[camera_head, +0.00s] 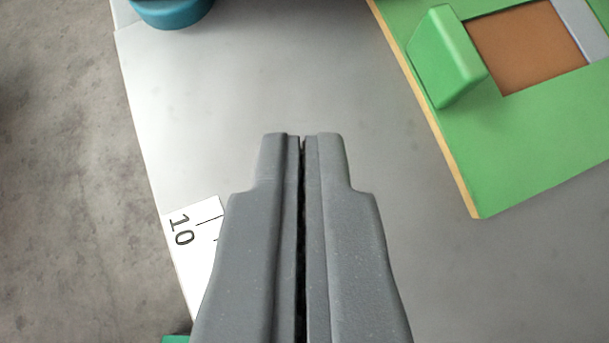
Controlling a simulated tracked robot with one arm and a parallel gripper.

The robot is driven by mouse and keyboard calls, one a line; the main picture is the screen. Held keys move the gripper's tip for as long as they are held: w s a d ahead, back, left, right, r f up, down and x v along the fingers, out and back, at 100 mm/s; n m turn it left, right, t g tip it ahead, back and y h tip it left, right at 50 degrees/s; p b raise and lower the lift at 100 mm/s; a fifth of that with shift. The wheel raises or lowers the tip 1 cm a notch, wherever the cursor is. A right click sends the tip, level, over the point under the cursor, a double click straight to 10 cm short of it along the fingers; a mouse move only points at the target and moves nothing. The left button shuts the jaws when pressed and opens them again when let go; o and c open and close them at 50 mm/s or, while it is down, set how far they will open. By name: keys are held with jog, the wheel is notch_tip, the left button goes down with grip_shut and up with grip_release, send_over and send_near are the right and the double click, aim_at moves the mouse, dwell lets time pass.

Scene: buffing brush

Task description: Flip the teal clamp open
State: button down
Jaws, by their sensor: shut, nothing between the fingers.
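My gripper (303,140) is shut and empty, pointing up the picture over a grey tabletop (290,70). A teal-blue rounded part (172,10) is cut off by the top edge at the upper left. I cannot tell whether it belongs to the teal clamp. My fingertips are apart from it, below and to its right in the picture. No clamp lever or arm can be made out in view.
A green board (530,140) with a raised green block (446,58) and a brown recess (527,45) is at the upper right. A white label marked 10 (195,240) lies at the table's left edge. Grey floor (65,180) lies beyond. The tabletop between is clear.

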jog(key=x, duration=0.5)
jog(key=shift+w+f+b, duration=0.15)
jog(key=shift+f+b, duration=0.15)
jog(key=shift+b, duration=0.1)
jog(key=shift+w, duration=1.1)
jog(key=shift+w+r+b, duration=0.1)
jog(key=shift+w+b, duration=0.25)
jog(key=shift+w, duration=0.7)
